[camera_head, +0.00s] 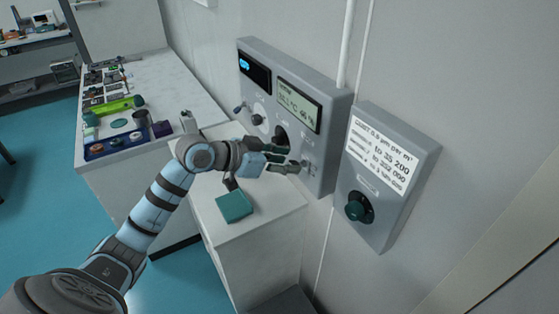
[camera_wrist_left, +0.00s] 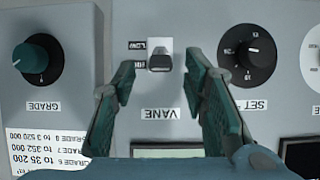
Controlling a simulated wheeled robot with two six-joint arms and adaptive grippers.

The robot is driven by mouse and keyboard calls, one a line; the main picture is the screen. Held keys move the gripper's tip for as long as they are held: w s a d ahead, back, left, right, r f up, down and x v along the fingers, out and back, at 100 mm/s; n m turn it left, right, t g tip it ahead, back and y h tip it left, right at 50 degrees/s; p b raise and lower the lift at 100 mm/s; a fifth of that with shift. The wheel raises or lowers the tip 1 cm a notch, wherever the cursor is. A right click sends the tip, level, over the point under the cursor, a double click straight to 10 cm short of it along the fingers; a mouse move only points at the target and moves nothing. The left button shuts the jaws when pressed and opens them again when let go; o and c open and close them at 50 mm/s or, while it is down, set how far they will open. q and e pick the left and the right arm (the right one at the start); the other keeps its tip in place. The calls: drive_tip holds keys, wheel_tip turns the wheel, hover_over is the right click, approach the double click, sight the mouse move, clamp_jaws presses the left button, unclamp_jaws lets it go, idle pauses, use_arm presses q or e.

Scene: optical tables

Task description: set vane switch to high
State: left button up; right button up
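A small black label beside the lever seems to read LOW; the lever's exact setting is hard to tell. My left gripper (camera_wrist_left: 161,75) is open, its two green fingers on either side of the lever with gaps showing. In the head view my left gripper (camera_head: 282,159) is at the panel's lower right, close to its face. My right gripper is not in view.
A SET dial (camera_wrist_left: 248,54) is close beside one finger. A separate box with a green GRADE knob (camera_head: 360,207) hangs to the right. Below are a white cabinet (camera_head: 262,245) with a green block (camera_head: 234,206) and a cluttered bench (camera_head: 170,75).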

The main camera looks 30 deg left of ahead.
use_arm(q)
drive_tip(key=v, duration=0.5)
drive_tip(key=shift+w, duration=0.1)
